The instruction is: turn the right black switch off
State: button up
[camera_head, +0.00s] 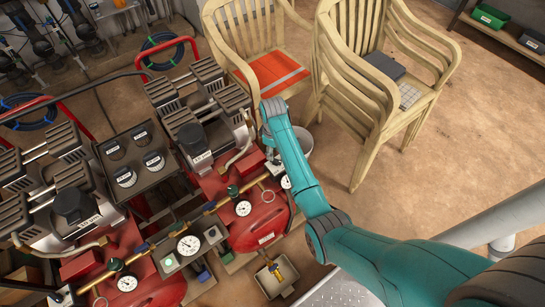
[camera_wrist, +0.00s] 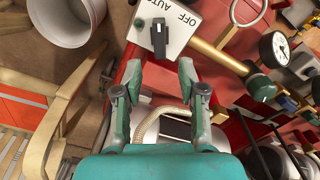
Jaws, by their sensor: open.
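The right black switch (camera_wrist: 159,42) is a black lever on a pale box (camera_wrist: 178,46) in the wrist view. The box face carries the words OFF and AUTO, seen turned. The lever lies roughly along the picture's vertical; I cannot tell which word it points to. My gripper (camera_wrist: 160,76) is open, its two fingers spread, with the lever beyond the gap between the tips. Nothing is between the fingers and no contact shows. In the head view my teal arm reaches over the right end of the red tank, and the switch is mostly hidden there.
A brass pipe with a pressure gauge (camera_head: 243,208) and a green-topped valve (camera_head: 233,190) runs beside the box. A white bucket (camera_wrist: 66,18) stands close by. Plastic chairs (camera_head: 365,85) stand behind. Compressors (camera_head: 200,100) fill the left.

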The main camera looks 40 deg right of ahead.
aim_at(276, 161)
jog(key=shift+f, duration=2.45)
grip_shut()
